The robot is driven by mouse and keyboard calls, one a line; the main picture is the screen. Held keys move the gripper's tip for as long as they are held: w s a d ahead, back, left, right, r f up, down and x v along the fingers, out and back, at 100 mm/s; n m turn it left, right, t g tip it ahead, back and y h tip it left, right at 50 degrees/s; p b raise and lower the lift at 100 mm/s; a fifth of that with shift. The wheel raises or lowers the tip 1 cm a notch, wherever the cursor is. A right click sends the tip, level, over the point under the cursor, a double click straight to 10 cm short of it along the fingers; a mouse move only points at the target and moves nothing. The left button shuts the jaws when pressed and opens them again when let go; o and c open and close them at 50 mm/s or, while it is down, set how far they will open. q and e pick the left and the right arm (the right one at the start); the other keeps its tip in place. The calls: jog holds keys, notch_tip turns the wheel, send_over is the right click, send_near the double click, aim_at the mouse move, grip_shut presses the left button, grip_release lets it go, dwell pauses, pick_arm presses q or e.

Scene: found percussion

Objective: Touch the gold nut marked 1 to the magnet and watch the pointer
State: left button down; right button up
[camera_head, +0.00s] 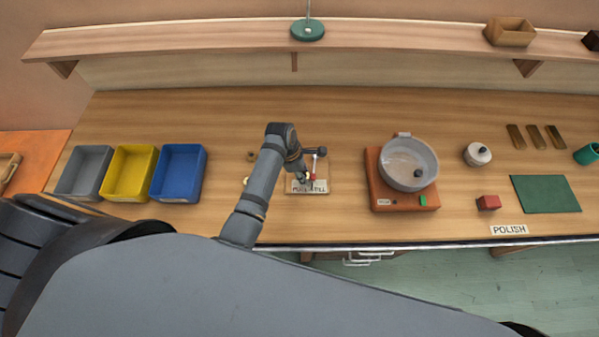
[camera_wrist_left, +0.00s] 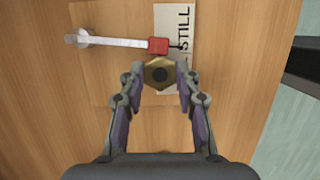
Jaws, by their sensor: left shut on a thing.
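My left gripper (camera_wrist_left: 160,80) is shut on a gold hex nut (camera_wrist_left: 148,80) with a dark centre; no number can be made out on it. In the left wrist view the nut is just below the red magnet block (camera_wrist_left: 158,45), very close; I cannot tell whether they touch. The magnet sits at the end of a pale swinging arm (camera_wrist_left: 118,42) pivoted at the left. A thin dark pointer tip (camera_wrist_left: 181,47) sticks out beside the white card (camera_wrist_left: 174,18), near the word STILL. In the head view my left gripper (camera_head: 306,178) is over this board, and my arm hides part of it.
Grey (camera_head: 84,173), yellow (camera_head: 129,173) and blue (camera_head: 178,174) bins stand at the left. A red-brown base with a grey bowl (camera_head: 408,163) stands to the right. Beyond are a lidded pot (camera_head: 477,154), a red block (camera_head: 488,202) and a green mat (camera_head: 545,194). A shelf (camera_head: 400,38) overhangs the back.

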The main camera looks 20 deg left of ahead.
pick_arm(q)
jog(key=shift+w+d, duration=0.15)
jog(key=shift+d, duration=0.45)
dwell(0.8)
jog(key=shift+a, duration=0.15)
dwell(0.7)
jog(key=shift+s+a, duration=0.25)
jog(key=shift+a, duration=0.55)
jog(key=shift+s+a, duration=0.25)
jog(key=shift+a, duration=0.6)
dwell(0.5)
jog(key=shift+s+a, duration=0.25)
jog(key=shift+a, duration=0.5)
jog(key=shift+s+a, duration=0.2)
jog(key=shift+a, duration=0.6)
jog(key=shift+s+a, duration=0.25)
jog(key=shift+a, duration=0.5)
jog(key=shift+r, duration=0.15)
notch_tip(320, 180, up, 8)
